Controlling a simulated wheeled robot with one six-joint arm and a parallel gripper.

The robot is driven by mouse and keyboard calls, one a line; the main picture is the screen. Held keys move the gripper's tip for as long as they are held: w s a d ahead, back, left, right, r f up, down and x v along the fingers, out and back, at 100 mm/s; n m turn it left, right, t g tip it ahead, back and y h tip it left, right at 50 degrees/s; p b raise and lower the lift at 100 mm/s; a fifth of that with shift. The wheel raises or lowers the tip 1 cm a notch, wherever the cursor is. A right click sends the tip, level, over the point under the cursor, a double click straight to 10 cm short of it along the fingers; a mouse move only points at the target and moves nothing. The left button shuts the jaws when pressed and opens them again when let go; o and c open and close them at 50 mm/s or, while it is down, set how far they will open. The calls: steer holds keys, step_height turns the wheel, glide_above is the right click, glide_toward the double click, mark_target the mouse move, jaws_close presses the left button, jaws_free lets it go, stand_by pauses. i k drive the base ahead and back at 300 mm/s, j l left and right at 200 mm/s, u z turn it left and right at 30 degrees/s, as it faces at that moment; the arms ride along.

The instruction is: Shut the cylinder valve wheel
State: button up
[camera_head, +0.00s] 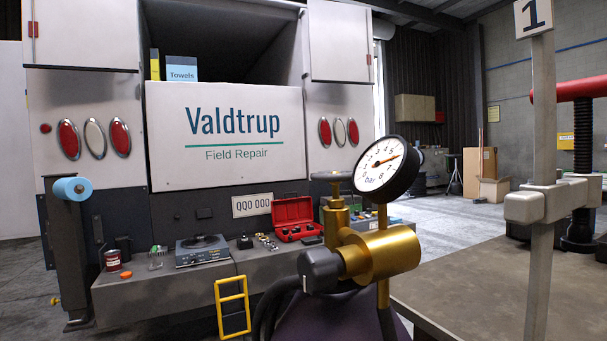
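The valve wheel (331,176) is a dark, flat disc on top of a brass valve stem (336,215), just right of centre. A brass regulator body (392,252) stands in front of it and hides part of the valve. A round white pressure gauge (382,168) marked in bar sits above the regulator, its needle pointing to the upper right. A black knob (320,270) sticks out at the regulator's left. The dark purple cylinder top (320,322) shows at the bottom edge. My gripper is not in view.
A Valdtrup service truck (225,165) stands behind, its rear bumper (150,292) holding a red toolbox (293,215) and other items. A yellow step (232,308) hangs below. A grey post (541,180) with a number 1 sign and a bench (480,290) are at right.

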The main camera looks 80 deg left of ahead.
mark_target(335, 177)
steer(key=k+j+u, duration=0.25)
steer(key=j, duration=0.55)
steer(key=j+u, duration=0.25)
steer(key=j, duration=0.55)
steer(key=k+l, duration=0.2)
steer(key=l, duration=0.2)
steer(key=k+l, duration=0.45)
steer(key=l, duration=0.3)
steer(key=u, duration=0.05)
